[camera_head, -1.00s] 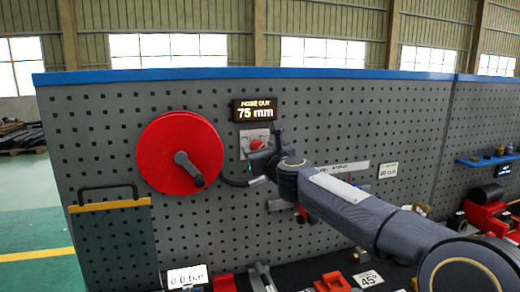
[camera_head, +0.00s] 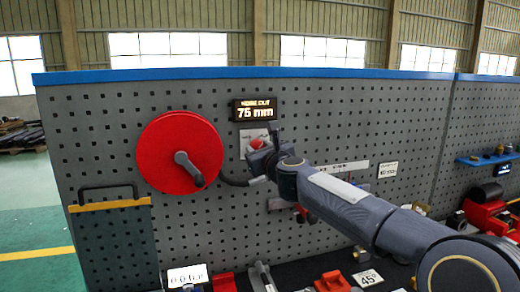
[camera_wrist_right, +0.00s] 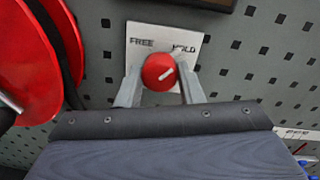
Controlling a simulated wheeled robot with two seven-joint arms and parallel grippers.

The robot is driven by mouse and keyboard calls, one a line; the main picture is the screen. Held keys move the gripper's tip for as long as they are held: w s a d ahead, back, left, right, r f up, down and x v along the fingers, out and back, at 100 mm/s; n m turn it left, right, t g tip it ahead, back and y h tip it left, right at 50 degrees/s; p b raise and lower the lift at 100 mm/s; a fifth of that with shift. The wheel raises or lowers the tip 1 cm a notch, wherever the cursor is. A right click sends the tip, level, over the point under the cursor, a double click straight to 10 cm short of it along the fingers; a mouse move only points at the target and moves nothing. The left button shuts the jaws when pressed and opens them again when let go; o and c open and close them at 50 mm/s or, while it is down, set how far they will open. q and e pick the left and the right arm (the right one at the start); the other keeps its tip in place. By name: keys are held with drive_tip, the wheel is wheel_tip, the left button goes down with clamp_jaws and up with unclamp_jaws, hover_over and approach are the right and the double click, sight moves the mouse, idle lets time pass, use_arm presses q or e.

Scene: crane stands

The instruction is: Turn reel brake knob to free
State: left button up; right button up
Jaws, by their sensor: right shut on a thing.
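The red reel brake knob (camera_wrist_right: 158,72) sits on a white plate (camera_wrist_right: 186,42) marked FREE on the left and HOLD on the right. The white line on the knob points up and to the right, toward HOLD. My right gripper (camera_wrist_right: 159,84) has one finger on each side of the knob and is shut on it. In the head view the knob (camera_head: 257,143) is partly hidden by my right gripper (camera_head: 262,152). The red hose reel (camera_head: 165,135) with a grey crank handle is to the left of the knob. My left gripper is not in view.
A display (camera_head: 254,110) above the knob reads 75 mm. The grey pegboard (camera_head: 330,120) stands close behind the gripper. A black hose end (camera_head: 235,182) lies just left of the gripper. Red tools and small signs stand along the bench below.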

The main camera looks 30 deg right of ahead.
drive_tip(key=shift+a+n+p, duration=0.1)
drive_tip(key=shift+n+p, duration=2.8)
drive_tip(key=shift+n, duration=5.4)
drive_tip(key=o, duration=1)
drive_tip(key=shift+g, duration=0.3)
drive_tip(key=v, duration=0.8)
drive_tip(key=shift+w+f, duration=0.1)
